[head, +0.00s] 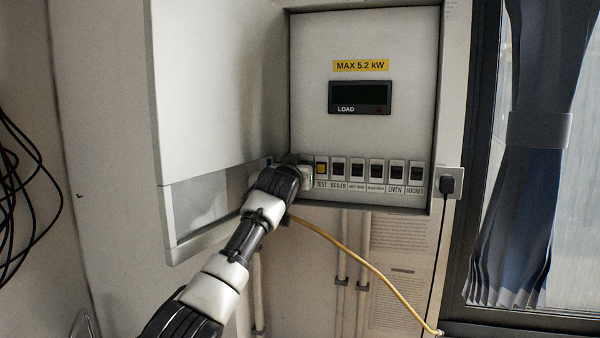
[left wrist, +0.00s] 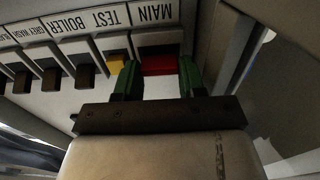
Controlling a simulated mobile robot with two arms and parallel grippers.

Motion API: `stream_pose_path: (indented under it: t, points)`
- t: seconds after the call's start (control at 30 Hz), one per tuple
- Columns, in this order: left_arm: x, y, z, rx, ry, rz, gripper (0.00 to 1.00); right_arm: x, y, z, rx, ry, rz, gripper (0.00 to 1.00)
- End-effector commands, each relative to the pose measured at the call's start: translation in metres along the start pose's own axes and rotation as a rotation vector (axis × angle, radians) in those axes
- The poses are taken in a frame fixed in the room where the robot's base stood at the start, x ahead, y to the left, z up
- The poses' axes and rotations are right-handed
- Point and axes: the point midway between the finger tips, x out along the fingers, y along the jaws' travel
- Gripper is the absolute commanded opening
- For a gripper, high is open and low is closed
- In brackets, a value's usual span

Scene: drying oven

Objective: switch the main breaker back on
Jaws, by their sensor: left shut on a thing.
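The main breaker has a red lever (left wrist: 158,64) under a label reading MAIN, upside down in the left wrist view. My left gripper (left wrist: 157,80) has its two green fingers on either side of this red lever and is shut on it. In the head view my left gripper (head: 302,172) is at the left end of the breaker row and hides the main breaker. The yellow TEST switch (head: 321,169) is right beside it and also shows in the left wrist view (left wrist: 118,60). My right gripper is not in view.
Several dark breakers, including BOILER (head: 339,170) and OVEN (head: 396,171), continue to the right. Above them is a dark LOAD display (head: 360,94) under a yellow MAX 5.2 kW label (head: 360,66). An open cabinet door (head: 215,80) stands left. A yellow cable (head: 350,262) hangs below.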

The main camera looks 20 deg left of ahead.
Motion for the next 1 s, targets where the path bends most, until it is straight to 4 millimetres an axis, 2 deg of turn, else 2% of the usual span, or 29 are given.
stream_pose_path:
  t: [0.3,0.33,0.4,0.77,1.0]
  points:
    - [0.000,0.001,0.001,0.001,-0.011,0.001,0.17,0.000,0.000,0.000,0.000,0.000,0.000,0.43]
    - [0.000,0.001,0.001,0.001,-0.011,0.001,0.42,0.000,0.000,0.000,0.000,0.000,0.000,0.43]
    - [0.000,0.001,0.001,0.001,-0.011,0.001,0.51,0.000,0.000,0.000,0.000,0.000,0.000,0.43]
    - [-0.002,0.001,0.002,0.001,-0.009,0.002,0.51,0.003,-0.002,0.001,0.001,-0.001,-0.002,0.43]
    - [-0.024,0.001,0.005,0.001,-0.006,0.003,0.51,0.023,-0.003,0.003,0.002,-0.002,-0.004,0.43]
